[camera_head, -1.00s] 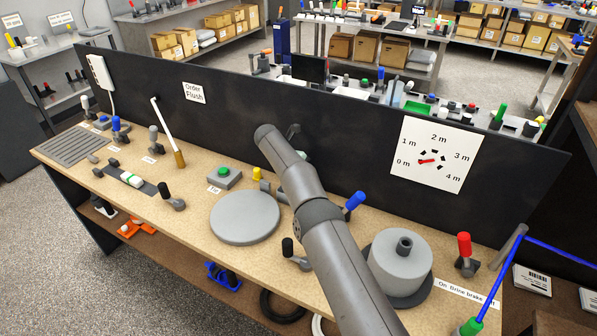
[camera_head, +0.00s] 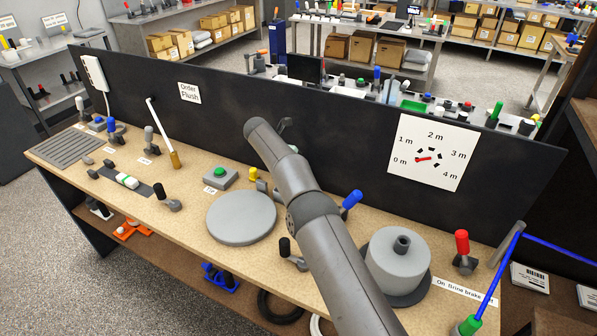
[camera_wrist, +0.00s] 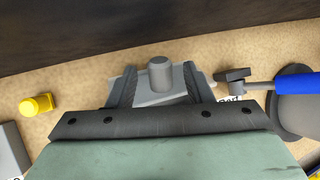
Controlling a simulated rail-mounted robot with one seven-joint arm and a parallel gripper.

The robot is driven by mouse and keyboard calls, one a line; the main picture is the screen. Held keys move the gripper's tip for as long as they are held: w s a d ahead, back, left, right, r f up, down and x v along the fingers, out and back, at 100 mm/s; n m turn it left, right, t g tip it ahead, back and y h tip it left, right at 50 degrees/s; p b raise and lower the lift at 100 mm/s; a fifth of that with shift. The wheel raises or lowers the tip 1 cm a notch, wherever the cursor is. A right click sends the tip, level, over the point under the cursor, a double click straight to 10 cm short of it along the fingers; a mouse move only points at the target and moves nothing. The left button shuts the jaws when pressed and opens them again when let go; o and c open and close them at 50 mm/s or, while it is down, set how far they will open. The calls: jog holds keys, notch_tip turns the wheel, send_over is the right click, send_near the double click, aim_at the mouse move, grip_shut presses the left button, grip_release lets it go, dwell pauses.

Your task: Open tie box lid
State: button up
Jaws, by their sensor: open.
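In the wrist view a grey box lid (camera_wrist: 148,99) with an upright round grey knob (camera_wrist: 160,74) lies beyond my palm. My gripper (camera_wrist: 157,82) is open, with one dark finger on each side of the knob. Gaps show between the knob and both fingers, and I cannot tell whether the fingertips touch the lid. The lid looks shut, but its near edge is hidden by my gripper. In the head view my arm hides the gripper and most of the box.
A yellow knob (camera_wrist: 38,104) stands left of the box. A blue-handled lever (camera_wrist: 283,83) reaches close on its right; it also shows in the head view (camera_head: 351,200). A black panel (camera_head: 330,140) rises behind. A grey disc (camera_head: 241,217) and a reel (camera_head: 399,262) flank my arm.

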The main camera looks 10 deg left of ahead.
jog(key=p+v, duration=0.2)
jog(key=v, duration=1.2)
jog(key=shift+s, duration=0.2)
jog(key=shift+a, duration=0.15)
